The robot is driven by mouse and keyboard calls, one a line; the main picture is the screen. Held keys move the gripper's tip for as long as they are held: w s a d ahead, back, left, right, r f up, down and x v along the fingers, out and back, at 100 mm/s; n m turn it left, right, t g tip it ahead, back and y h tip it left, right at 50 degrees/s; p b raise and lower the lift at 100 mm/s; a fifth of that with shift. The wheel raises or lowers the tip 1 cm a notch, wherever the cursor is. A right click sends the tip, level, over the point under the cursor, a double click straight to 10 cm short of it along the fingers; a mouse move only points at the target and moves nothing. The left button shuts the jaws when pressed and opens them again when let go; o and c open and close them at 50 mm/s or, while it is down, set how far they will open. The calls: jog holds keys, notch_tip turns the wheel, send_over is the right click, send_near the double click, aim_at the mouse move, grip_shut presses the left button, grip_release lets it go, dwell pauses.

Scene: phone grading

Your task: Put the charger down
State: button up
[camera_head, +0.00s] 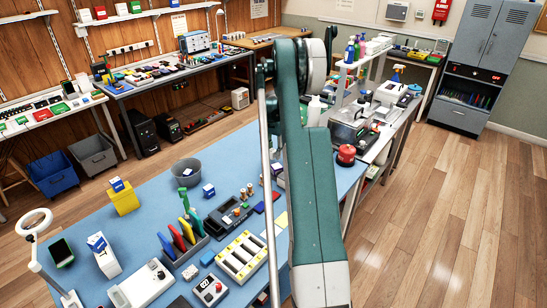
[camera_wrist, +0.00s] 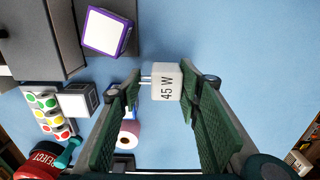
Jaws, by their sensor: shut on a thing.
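The charger (camera_wrist: 167,82) is a small white block marked "45 W" with metal prongs on its left side. It is in the wrist view, between the green-padded fingers of my gripper (camera_wrist: 161,88), which is shut on it. The blue table surface (camera_wrist: 235,75) shows behind it. I cannot tell whether the charger touches the table. In the head view my green arm crosses the middle and I cannot make out the gripper or the charger.
In the wrist view, a purple-edged box (camera_wrist: 105,32), a sheet of coloured dots (camera_wrist: 48,115) and a red "REJECT" stamp (camera_wrist: 40,162) lie left. Blue surface right of the charger is clear. The head view shows a grey bin (camera_head: 186,173) and a yellow box (camera_head: 124,201).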

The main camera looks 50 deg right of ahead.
aim_at(274, 151)
jog(key=shift+f, duration=1.25)
jog(key=shift+f, duration=0.15)
jog(key=o, duration=0.9)
notch_tip(274, 151, up, 12)
jog(key=shift+r+p, duration=0.15)
jog(key=shift+p, duration=0.3)
jog(key=shift+a+r, duration=0.1)
